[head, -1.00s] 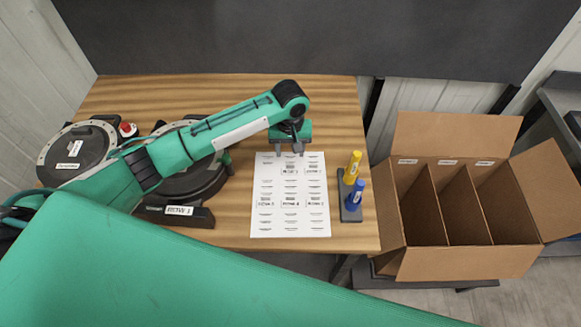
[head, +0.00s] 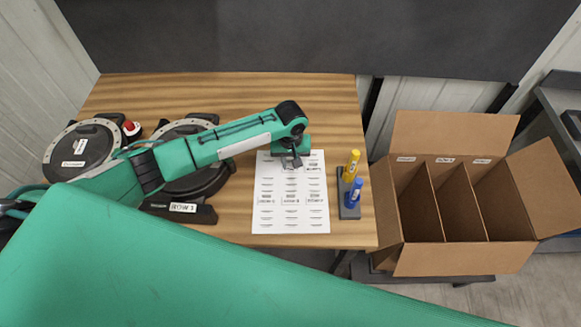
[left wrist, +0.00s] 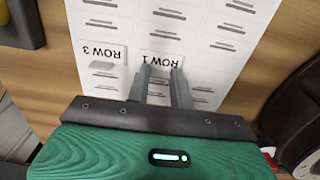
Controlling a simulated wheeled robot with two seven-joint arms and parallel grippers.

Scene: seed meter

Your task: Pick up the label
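A white label sheet (head: 263,215) lies flat on the wooden table in the head view, with rows of printed lines and several raised labels. My left gripper (head: 291,162) is over its upper part, pointing down. In the left wrist view the gripper (left wrist: 162,72) has its two fingers apart, at the label reading ROW 1 (left wrist: 160,60). The fingertips overlap that label's near edge; I cannot tell whether they touch it. A ROW 3 label (left wrist: 100,52) lies beside it. My right gripper is not in view.
A yellow marker (head: 352,165) and a blue marker (head: 354,193) stand in a dark holder (head: 343,210) right of the sheet. Round seed meters (head: 80,150) sit at the left. An open cardboard box (head: 460,261) with three compartments stands right of the table (head: 250,92).

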